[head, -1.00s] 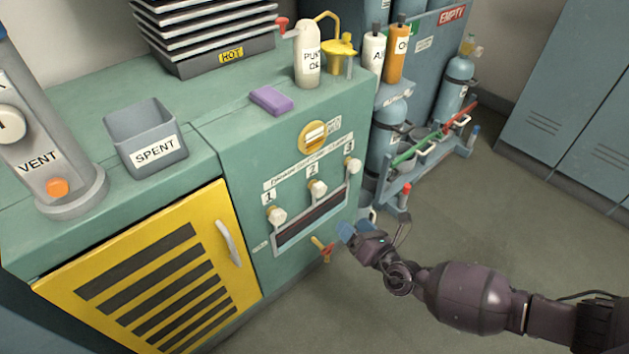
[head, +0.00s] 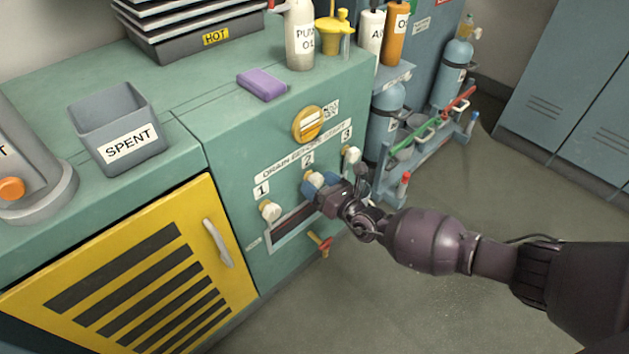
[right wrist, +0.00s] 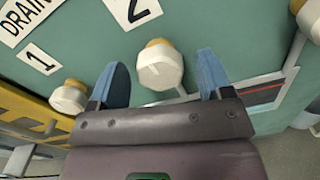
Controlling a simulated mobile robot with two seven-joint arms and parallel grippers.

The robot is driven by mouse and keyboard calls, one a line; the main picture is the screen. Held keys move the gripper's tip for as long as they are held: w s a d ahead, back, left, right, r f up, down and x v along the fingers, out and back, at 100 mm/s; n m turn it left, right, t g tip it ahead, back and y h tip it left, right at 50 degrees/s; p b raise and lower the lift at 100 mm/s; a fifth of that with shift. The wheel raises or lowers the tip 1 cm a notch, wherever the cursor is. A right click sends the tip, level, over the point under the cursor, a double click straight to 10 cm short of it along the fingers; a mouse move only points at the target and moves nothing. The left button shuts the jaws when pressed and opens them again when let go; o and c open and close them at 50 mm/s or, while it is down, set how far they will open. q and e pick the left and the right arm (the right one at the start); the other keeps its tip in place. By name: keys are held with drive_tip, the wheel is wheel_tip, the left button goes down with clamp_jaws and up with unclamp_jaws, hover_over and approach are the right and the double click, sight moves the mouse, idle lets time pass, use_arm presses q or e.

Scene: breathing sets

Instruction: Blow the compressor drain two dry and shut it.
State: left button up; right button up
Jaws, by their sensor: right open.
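Drain two's knob (right wrist: 160,68) is white on a brass-coloured stem, below the "2" label on the teal compressor panel. In the right wrist view it stands between the two blue fingers of my right gripper (right wrist: 165,82), apart from both. The gripper is open and empty around it. In the head view my right gripper (head: 315,186) is at the panel and partly hides this knob. Drain one's knob (head: 270,211) is to its left and drain three's knob (head: 352,155) to its right. A dark slot under the knobs is partly covered by the gripper. My left gripper is not in view.
A red-and-yellow valve handle (head: 321,244) sticks out below the slot. A yellow slatted door (head: 130,285) is at left. A purple sponge (head: 262,84) and a "SPENT" bin (head: 118,135) stand on top. A cylinder rack (head: 425,140) is at right. The floor in front is clear.

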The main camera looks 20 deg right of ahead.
drive_tip(key=shift+x, duration=0.8)
drive_tip(key=c, duration=0.9)
